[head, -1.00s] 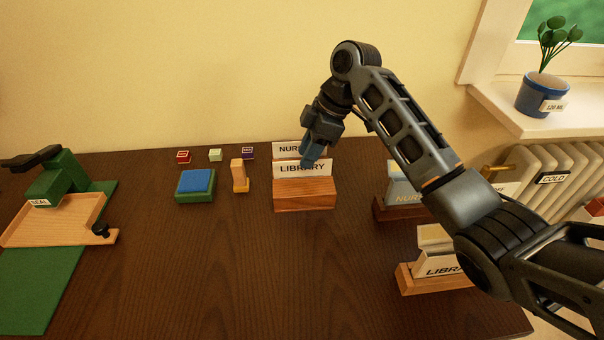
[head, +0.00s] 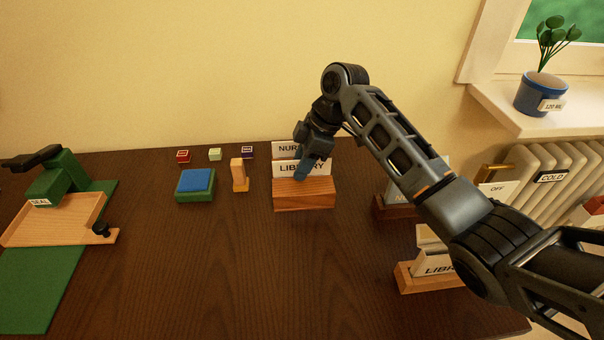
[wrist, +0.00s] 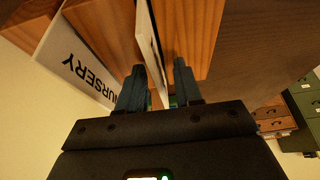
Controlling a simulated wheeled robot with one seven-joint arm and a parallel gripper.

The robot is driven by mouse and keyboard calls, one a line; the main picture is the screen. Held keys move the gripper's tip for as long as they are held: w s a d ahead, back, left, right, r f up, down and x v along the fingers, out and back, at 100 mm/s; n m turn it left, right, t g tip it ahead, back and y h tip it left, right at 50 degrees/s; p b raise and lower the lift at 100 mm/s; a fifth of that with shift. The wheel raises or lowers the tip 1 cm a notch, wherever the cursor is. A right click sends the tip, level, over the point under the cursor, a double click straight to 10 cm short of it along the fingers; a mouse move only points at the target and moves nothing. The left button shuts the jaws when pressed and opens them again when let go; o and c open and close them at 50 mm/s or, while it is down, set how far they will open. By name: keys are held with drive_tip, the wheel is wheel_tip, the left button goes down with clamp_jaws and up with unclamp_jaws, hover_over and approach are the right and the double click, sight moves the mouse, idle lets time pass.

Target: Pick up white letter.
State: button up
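A white card lettered LIBRARY (head: 285,167) stands upright in a wooden block holder (head: 304,195) at the back middle of the desk. Another white card lettered NURSERY (head: 286,148) stands behind it, and also shows in the wrist view (wrist: 78,68). My gripper (head: 300,174) is at the LIBRARY card, its fingers pointing down and covering part of the lettering. In the wrist view my gripper (wrist: 158,85) is open, with the edge-on card (wrist: 149,38) between its fingers. A gap shows between the card and the right finger.
Left of the holder are a wooden stamp (head: 239,175), a blue-topped pad (head: 195,184) and small blocks (head: 215,154). A green press (head: 62,176) stands far left. Another holder (head: 432,277) with a LIBRARY card is at front right. The desk's front middle is clear.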

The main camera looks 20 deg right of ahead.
idle(0.3)
clamp_jaws()
idle(0.3)
